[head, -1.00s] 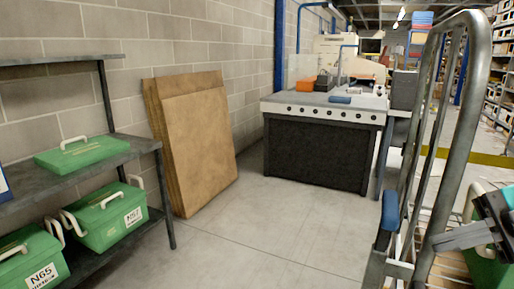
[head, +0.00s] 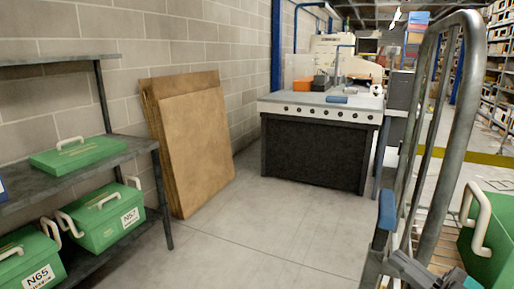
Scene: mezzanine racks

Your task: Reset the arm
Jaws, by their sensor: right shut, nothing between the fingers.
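My right gripper (head: 408,266) shows at the bottom right of the head view, cut off by the lower edge. Its grey fingers are together with nothing between them. It is low beside the metal rails of a trolley (head: 463,130), left of a green case (head: 493,245) with a white handle. The gripper is apart from that handle. My left gripper is not in view.
A dark shelf rack (head: 160,190) at left holds green cases, two labelled (head: 100,218) (head: 30,262) below and one (head: 78,155) above. Brown boards (head: 195,145) lean on the wall. A workbench (head: 315,150) stands at the back. The middle floor (head: 270,225) is clear.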

